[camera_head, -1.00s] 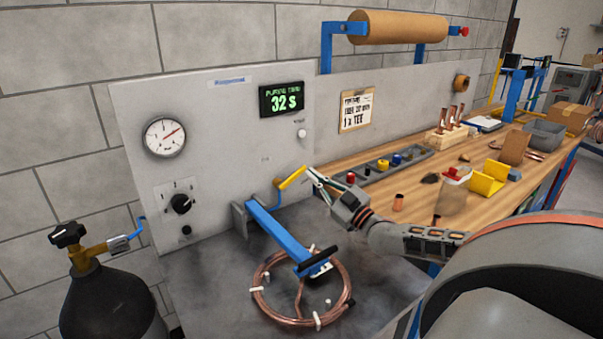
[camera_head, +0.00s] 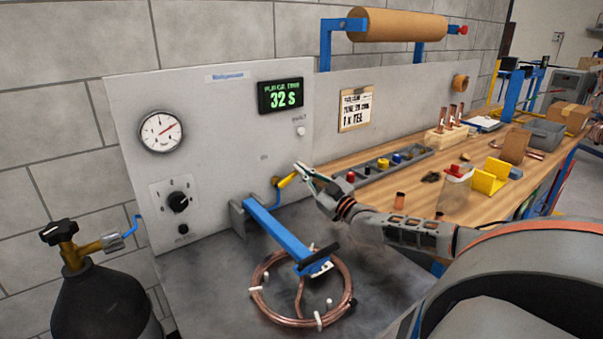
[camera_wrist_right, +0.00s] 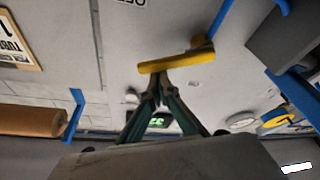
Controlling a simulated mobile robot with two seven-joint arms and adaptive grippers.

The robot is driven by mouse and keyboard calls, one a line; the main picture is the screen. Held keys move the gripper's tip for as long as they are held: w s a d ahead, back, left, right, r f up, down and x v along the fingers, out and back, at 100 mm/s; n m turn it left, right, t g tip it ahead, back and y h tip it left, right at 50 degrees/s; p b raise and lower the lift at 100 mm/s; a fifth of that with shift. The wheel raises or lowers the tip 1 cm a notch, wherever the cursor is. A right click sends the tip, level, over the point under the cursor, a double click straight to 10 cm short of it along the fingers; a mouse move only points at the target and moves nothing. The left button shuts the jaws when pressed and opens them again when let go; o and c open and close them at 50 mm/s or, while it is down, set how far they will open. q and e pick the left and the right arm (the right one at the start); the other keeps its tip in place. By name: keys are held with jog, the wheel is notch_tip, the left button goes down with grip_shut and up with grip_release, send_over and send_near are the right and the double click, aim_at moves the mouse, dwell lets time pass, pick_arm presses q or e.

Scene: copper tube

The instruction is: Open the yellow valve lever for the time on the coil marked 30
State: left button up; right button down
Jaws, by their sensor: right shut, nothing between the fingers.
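The yellow valve lever (camera_head: 287,181) sticks out from the grey panel above the blue clamp arm (camera_head: 277,229). In the right wrist view the lever (camera_wrist_right: 176,63) lies across, just beyond the fingertips. My right gripper (camera_head: 298,168) is shut and empty, its tips at or very near the lever's free end; whether they touch I cannot tell. The fingertips (camera_wrist_right: 158,76) also show close to the lever in the right wrist view. The copper coil (camera_head: 268,305) lies on the dark bench under the clamp arm. The display (camera_head: 281,96) reads 32 S. My left gripper is not in view.
A gauge (camera_head: 161,132) and black knob (camera_head: 178,202) are on the panel at left. A black gas cylinder (camera_head: 100,300) stands at lower left.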

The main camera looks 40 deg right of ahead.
dwell(0.3)
jog(key=shift+d+f+m+h+p, duration=0.25)
jog(key=shift+f+m+h+p, duration=0.15)
jog(key=shift+m+p, duration=0.5)
